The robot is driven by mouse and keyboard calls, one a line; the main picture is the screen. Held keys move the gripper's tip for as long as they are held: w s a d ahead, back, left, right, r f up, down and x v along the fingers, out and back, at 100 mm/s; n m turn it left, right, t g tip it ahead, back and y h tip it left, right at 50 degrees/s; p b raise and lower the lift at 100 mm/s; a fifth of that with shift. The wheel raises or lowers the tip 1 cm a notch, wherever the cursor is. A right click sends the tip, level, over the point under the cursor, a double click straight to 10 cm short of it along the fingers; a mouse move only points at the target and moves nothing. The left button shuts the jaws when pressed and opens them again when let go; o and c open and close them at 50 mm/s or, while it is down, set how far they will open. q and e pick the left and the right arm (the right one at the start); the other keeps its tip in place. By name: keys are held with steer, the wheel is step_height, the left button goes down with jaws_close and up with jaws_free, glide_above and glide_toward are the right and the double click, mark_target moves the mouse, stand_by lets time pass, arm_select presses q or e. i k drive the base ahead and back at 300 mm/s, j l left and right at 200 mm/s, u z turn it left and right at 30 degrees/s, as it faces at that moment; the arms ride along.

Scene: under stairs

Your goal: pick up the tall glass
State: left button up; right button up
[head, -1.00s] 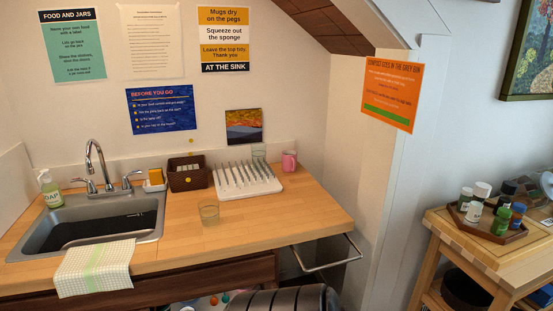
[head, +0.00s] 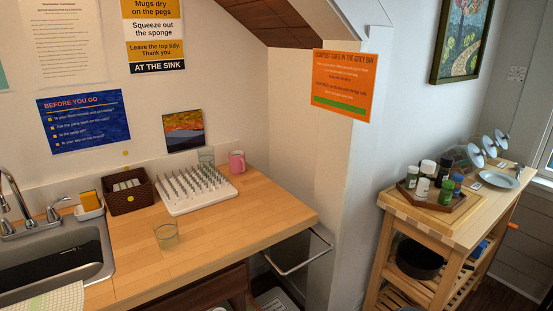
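A clear glass (head: 166,236) stands upright on the wooden counter (head: 240,228), in front of the white peg rack. A second clear glass (head: 206,156) stands at the back of the counter by the wall, behind the rack and left of the pink mug; the rack partly hides it. Which of the two is taller is hard to tell from here. Neither of my grippers shows in the head view.
A white peg rack (head: 190,188), a pink mug (head: 237,162) and a brown basket (head: 128,192) stand on the counter. The sink (head: 60,262) is at left. A metal rail (head: 305,255) juts from the counter's right end. A wooden cart (head: 440,225) with a tray of bottles stands at right. The counter's front right is clear.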

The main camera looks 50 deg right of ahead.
mark_target(206, 153)
steer(key=i+z, duration=0.1)
steer(key=z, duration=0.35)
steer(key=i+j+z, duration=0.1)
steer(key=z, duration=0.35)
steer(key=j+z, duration=0.15)
steer(key=z, duration=0.35)
steer(key=i+j+z, duration=0.1)
steer(key=z, duration=0.35)
steer(key=j, duration=0.1)
